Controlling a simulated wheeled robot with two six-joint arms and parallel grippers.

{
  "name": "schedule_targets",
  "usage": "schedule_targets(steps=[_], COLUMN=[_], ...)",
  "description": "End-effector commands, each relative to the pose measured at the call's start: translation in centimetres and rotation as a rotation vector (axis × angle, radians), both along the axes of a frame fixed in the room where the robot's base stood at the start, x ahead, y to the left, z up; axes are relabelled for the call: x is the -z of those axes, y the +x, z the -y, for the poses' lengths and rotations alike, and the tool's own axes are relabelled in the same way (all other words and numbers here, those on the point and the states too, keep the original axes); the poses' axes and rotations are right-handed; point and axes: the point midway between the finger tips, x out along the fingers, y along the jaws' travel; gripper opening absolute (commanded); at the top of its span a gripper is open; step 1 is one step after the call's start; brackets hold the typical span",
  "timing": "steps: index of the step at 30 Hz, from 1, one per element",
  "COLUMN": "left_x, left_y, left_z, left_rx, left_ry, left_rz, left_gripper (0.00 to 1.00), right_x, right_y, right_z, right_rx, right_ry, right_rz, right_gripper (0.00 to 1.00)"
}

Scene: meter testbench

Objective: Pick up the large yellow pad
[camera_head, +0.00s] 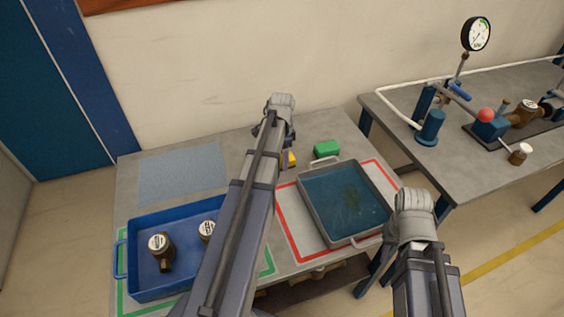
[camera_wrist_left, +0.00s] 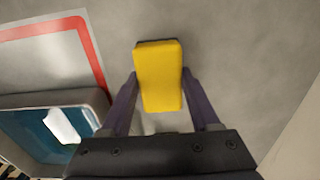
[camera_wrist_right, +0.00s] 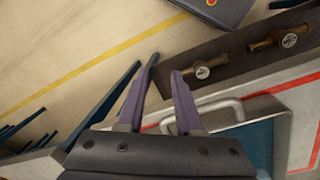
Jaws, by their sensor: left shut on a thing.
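The large yellow pad (camera_wrist_left: 160,75) lies between the two fingers of my left gripper (camera_wrist_left: 160,88), which is shut on its sides, in the left wrist view. In the head view only a small part of the yellow pad (camera_head: 291,159) shows beside my left arm, which hides the rest. Whether the pad touches the table or is just above it, I cannot tell. My right gripper (camera_wrist_right: 164,70) is empty, with a gap between its fingertips, in front of the table's right side.
A green block (camera_head: 327,149) stands behind the grey tray of dark blue liquid (camera_head: 310,176), inside a red outline. A blue tray (camera_head: 190,277) with brass meters is at front left. A second bench (camera_head: 440,175) with a pressure gauge (camera_head: 476,34) stands right.

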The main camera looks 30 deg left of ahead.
Motion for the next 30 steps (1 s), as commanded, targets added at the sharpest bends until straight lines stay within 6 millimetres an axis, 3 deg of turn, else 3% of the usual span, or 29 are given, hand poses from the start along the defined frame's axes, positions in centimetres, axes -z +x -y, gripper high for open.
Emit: schedule_targets(steps=[2,11,23,30], left_x=[0.0,0.0,-0.5,-2.9], left_y=[0.0,0.0,0.0,0.0], left_z=[0.0,0.0,0.0,0.0], left_rx=[0.000,0.000,0.000,0.000], left_ry=[0.000,0.000,0.000,0.000], left_rz=[0.000,0.000,0.000,0.000], left_gripper=[0.42,0.09,0.07,0.07], right_x=[0.0,0.0,-0.5,-2.9], right_y=[0.0,0.0,0.0,0.0], right_z=[0.0,0.0,0.0,0.0], right_rx=[0.000,0.000,0.000,0.000], right_ry=[0.000,0.000,0.000,0.000], right_rz=[0.000,0.000,0.000,0.000], right_gripper=[0.35,0.35,0.35,0.35])
